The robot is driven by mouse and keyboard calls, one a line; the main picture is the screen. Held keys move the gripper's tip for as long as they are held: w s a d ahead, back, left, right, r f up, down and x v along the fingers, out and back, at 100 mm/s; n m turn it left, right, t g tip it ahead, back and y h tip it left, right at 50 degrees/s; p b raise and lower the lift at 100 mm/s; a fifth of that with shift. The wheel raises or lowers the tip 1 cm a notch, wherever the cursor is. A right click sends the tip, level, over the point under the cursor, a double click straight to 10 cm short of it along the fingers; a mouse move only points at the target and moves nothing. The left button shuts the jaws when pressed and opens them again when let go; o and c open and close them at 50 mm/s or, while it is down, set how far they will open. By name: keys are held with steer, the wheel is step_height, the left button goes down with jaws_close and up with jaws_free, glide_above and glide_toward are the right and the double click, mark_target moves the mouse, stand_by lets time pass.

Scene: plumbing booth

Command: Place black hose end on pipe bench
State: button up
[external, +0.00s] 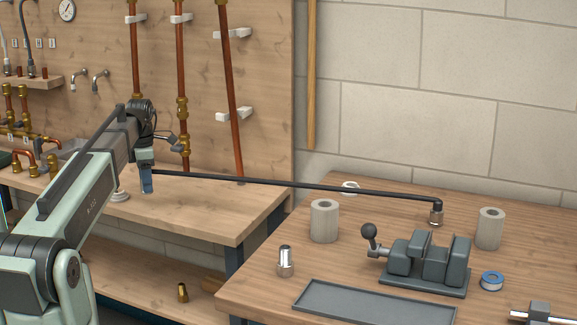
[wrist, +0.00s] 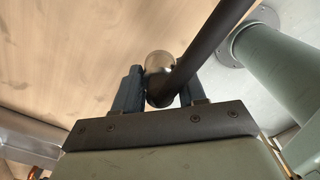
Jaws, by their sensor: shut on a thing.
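The black hose (external: 300,185) stretches almost straight from my gripper (external: 147,184) to a metal fitting (external: 436,215) on the right-hand bench. My gripper is shut on its left end, above the left bench (external: 215,205), which stands below a board of copper pipes. In the wrist view, the dark hose (wrist: 207,48) runs up and right from between the two fingers of my gripper (wrist: 160,82). A shiny rounded piece (wrist: 158,62) shows between the fingers. The fingers partly hide the held end. I cannot tell whether it touches the bench.
The right bench (external: 250,285) carries a grey vise (external: 425,265), two grey cylinders (external: 324,222) (external: 490,229), a metal fitting (external: 285,261), a tape roll (external: 492,281) and a flat tray (external: 375,303). A gap separates the benches. The left bench's front right area is clear.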

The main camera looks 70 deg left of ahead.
steer(key=shift+f, duration=1.75)
steer(key=shift+f, duration=0.15)
steer(key=o, duration=1.1)
steer(key=shift+c, duration=0.2)
step_height(320, 180, up, 12)
steer(key=shift+r, duration=0.15)
